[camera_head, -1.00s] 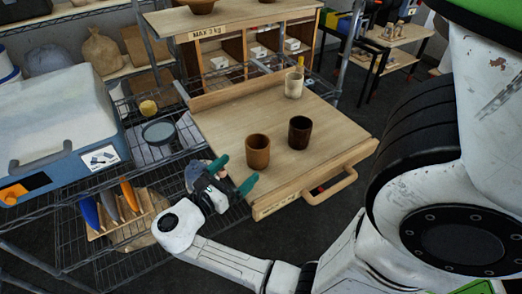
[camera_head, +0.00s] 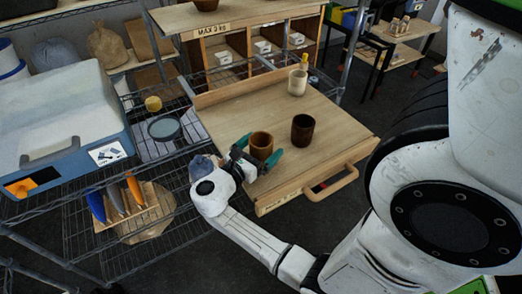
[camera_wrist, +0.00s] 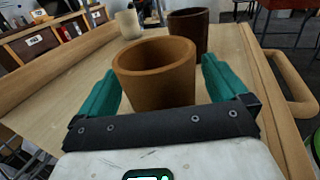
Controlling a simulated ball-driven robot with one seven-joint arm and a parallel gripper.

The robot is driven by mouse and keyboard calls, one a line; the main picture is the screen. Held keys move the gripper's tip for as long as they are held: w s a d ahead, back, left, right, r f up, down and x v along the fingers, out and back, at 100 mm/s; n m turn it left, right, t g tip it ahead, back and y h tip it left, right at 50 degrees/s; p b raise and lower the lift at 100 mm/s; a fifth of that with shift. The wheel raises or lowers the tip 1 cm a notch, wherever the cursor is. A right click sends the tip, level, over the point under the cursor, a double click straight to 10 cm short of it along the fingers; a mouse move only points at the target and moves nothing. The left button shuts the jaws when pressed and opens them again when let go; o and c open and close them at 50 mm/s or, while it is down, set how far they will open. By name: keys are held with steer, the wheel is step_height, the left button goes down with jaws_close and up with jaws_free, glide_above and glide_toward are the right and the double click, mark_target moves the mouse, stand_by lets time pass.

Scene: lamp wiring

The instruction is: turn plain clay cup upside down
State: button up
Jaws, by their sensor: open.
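The plain clay cup (camera_head: 261,146) is orange-brown and stands upright, mouth up, near the left front of the wooden board. It also shows large in the wrist view (camera_wrist: 155,80). My gripper (camera_head: 258,158) is open, with a green finger on either side of the cup. In the wrist view the fingers (camera_wrist: 160,88) flank the cup, and gaps show between them and its walls. Whether the palm touches the cup cannot be told.
A dark brown cup (camera_head: 302,130) stands just right of the clay cup. A cream cup (camera_head: 297,82) stands at the back of the board. The wooden board (camera_head: 235,110) has a raised back edge and a front handle (camera_head: 332,184). Its middle left is clear.

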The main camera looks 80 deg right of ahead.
mark_target(261, 140)
steer(key=shift+c, duration=0.2)
steer(key=c, duration=1.2)
steer(key=shift+r, duration=0.45)
steer(key=r, duration=0.2)
steer(key=shift+a+r, duration=0.2)
steer(key=shift+r, duration=0.2)
steer(key=s+a+r, duration=0.1)
steer(key=a+r, duration=0.2)
steer(key=a, duration=0.1)
steer(key=s+a+r, duration=0.1)
steer(key=a+r, duration=0.2)
steer(key=a, duration=0.2)
steer(key=s+a+r, duration=0.1)
steer(key=a+r, duration=0.2)
steer(key=a, duration=0.1)
steer(key=shift+s+a+r, duration=0.1)
steer(key=shift+a+r, duration=0.05)
